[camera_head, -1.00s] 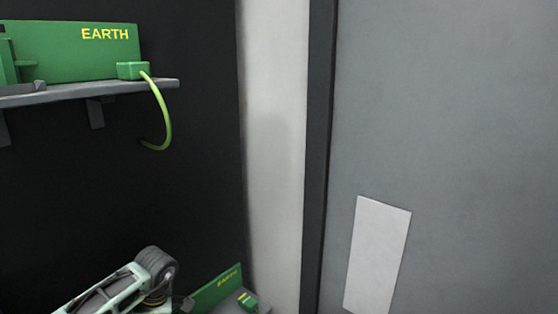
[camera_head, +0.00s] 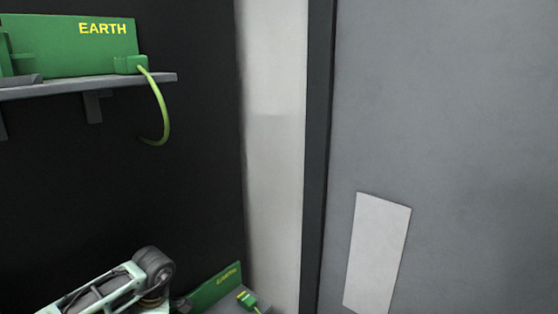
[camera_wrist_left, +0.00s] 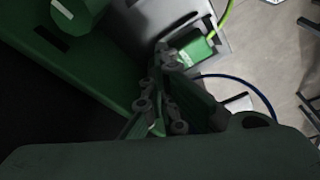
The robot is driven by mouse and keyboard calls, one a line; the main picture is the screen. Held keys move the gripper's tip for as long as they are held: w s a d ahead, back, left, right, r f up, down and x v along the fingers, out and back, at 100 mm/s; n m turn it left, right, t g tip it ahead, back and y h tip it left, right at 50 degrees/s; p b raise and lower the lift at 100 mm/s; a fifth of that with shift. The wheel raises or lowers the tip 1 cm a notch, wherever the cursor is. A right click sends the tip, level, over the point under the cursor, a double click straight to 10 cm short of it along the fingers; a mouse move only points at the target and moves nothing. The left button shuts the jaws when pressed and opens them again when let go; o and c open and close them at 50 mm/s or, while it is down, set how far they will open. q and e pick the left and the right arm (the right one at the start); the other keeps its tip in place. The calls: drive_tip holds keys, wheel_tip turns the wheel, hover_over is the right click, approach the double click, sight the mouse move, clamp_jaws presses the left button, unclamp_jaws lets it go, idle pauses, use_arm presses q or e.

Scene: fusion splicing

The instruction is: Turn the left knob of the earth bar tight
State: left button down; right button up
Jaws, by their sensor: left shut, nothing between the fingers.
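A green earth bar (camera_head: 213,290) with yellow lettering stands low in the head view, partly behind my left arm. Its knobs cannot be made out there. In the left wrist view, a dark green board (camera_wrist_left: 85,70) carries a round green knob (camera_wrist_left: 78,15) with a white mark, cut by the top edge. I cannot tell which knob this is. My left gripper (camera_wrist_left: 165,58) is shut and empty, to the right of and below the knob in that picture, apart from it. Its fingertips appear near a green block (camera_wrist_left: 195,47); contact is unclear. My right gripper is not in view.
Another green EARTH board (camera_head: 85,52) sits on a grey shelf (camera_head: 110,84) at upper left, with a hanging green-yellow cable (camera_head: 165,115). A grey panel (camera_head: 450,130) fills the right. A blue cable (camera_wrist_left: 255,90) curves beside the fingers in the wrist view.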

use_arm(q)
drive_tip(key=shift+s+a+f, duration=0.1)
drive_tip(key=shift+s, duration=0.1)
drive_tip(key=shift+d, duration=0.2)
idle(0.3)
drive_tip(key=shift+d, duration=0.2)
drive_tip(key=a+p+v, duration=0.1)
drive_tip(key=p+v, duration=0.1)
drive_tip(key=v, duration=0.4)
drive_tip(key=shift+s+p, duration=0.15)
drive_tip(key=shift+p, duration=0.25)
